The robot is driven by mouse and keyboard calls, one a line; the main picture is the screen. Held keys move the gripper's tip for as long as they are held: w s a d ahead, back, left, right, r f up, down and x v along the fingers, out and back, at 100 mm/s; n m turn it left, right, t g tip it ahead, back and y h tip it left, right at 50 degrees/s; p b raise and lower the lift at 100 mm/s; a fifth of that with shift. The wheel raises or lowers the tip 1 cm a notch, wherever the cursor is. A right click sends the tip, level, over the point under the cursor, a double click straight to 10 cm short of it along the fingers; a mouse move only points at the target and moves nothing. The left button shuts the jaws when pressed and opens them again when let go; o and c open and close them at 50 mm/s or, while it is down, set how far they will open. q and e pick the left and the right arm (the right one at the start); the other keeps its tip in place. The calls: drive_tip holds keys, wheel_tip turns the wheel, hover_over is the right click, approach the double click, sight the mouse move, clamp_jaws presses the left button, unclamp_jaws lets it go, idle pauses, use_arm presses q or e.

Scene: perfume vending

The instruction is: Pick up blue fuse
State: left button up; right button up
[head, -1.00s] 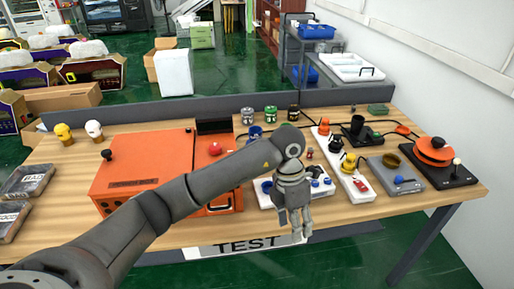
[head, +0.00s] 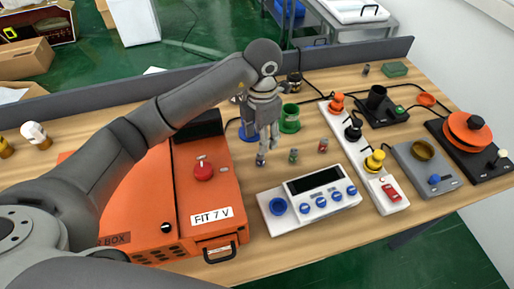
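Three small fuse-like pieces stand in a row on the table behind the white meter. The left one (head: 260,160) looks bluish and is mostly hidden under my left gripper. The middle one (head: 293,157) is green and the right one (head: 323,146) is red. My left gripper (head: 267,146) points down, with its fingertips right above or at the bluish piece. I cannot tell whether they touch it or how far apart they are. My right gripper is not in view.
An orange box (head: 213,188) with a red knob stands left of the gripper. The white meter (head: 313,203) lies in front of the fuses. A power strip (head: 385,182) with plugs is at right. Blue and green cups (head: 289,120) stand close behind the gripper.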

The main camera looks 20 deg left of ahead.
sight(260, 156)
use_arm(q)
drive_tip(key=f, duration=0.3)
drive_tip(key=shift+s+d+f+p, duration=0.15)
drive_tip(key=shift+s+f+p, duration=0.15)
drive_tip(key=shift+s+p, duration=0.1)
drive_tip(key=shift+w+f, duration=0.1)
drive_tip(key=shift+f, duration=0.2)
drive_tip(key=shift+w+f, duration=0.1)
drive_tip(key=shift+f, duration=0.2)
drive_tip(key=f, duration=0.1)
drive_tip(key=f+p, duration=0.1)
drive_tip(key=f, duration=0.1)
drive_tip(key=f+p, duration=0.1)
drive_tip(key=shift+w+a+f, duration=0.2)
drive_tip(key=shift+a, duration=0.05)
drive_tip(key=shift+f, duration=0.2)
drive_tip(key=shift+c, duration=0.8)
drive_tip(key=c, duration=0.7)
drive_tip(key=shift+c, duration=0.8)
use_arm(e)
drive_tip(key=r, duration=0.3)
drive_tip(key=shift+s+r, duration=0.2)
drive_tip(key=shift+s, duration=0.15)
